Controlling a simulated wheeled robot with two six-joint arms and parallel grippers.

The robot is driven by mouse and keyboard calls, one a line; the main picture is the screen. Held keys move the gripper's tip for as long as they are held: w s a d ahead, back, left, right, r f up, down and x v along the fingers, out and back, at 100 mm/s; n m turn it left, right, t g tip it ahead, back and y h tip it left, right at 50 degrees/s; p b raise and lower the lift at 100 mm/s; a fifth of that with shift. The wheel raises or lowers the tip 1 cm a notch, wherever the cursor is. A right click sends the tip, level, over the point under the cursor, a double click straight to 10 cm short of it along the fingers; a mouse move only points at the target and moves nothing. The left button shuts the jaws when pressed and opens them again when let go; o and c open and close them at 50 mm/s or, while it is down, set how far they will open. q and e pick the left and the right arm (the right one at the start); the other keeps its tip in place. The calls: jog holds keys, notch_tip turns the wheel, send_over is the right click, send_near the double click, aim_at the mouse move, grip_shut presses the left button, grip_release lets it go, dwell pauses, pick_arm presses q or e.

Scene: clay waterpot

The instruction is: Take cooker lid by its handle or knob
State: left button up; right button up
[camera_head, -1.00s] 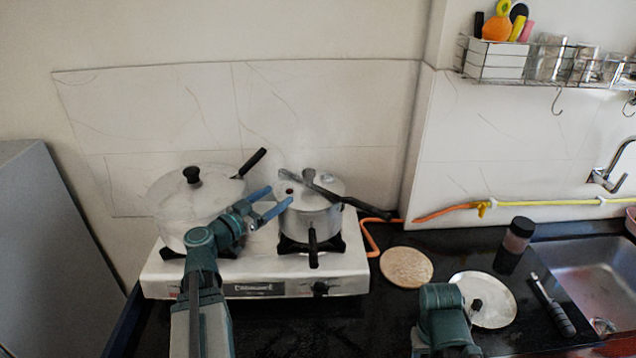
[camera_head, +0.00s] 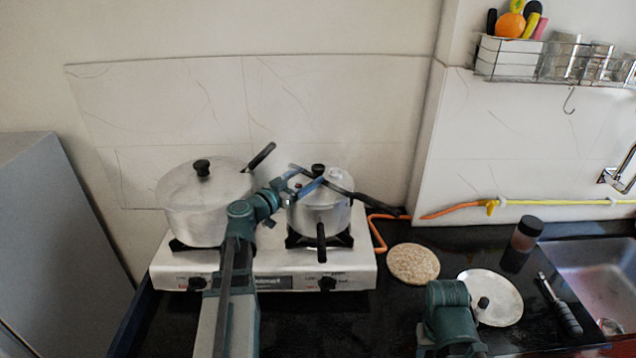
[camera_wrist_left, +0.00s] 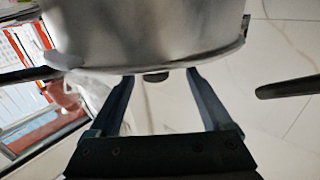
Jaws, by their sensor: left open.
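The small silver cooker (camera_head: 318,216) stands on the stove's right burner. Its cooker lid (camera_head: 337,180) is on top, with a black knob (camera_head: 318,169) and a long dark handle (camera_head: 372,203) reaching right. My left gripper (camera_head: 303,180) is open at the lid's left side, its fingers partly over the lid near the knob. In the left wrist view the silver vessel (camera_wrist_left: 145,30) fills the top, and a dark knob-like piece (camera_wrist_left: 156,77) shows between the spread fingers (camera_wrist_left: 162,88); contact cannot be told. My right arm shows at the bottom, its gripper out of view.
A large lidded pot (camera_head: 205,205) stands on the left burner of the stove (camera_head: 165,268), close to my left arm. A round board (camera_head: 413,264), a flat lid (camera_head: 505,296) and a dark jar (camera_head: 521,243) are on the right counter, before the sink (camera_head: 590,270).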

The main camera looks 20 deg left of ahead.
aim_at(314, 171)
pick_arm(q)
jog(key=x, duration=0.5)
jog(key=shift+s+d+r+p, duration=0.1)
jog(key=shift+d+r+p, duration=0.2)
jog(key=shift+r, duration=0.05)
grip_shut()
dwell(1.0)
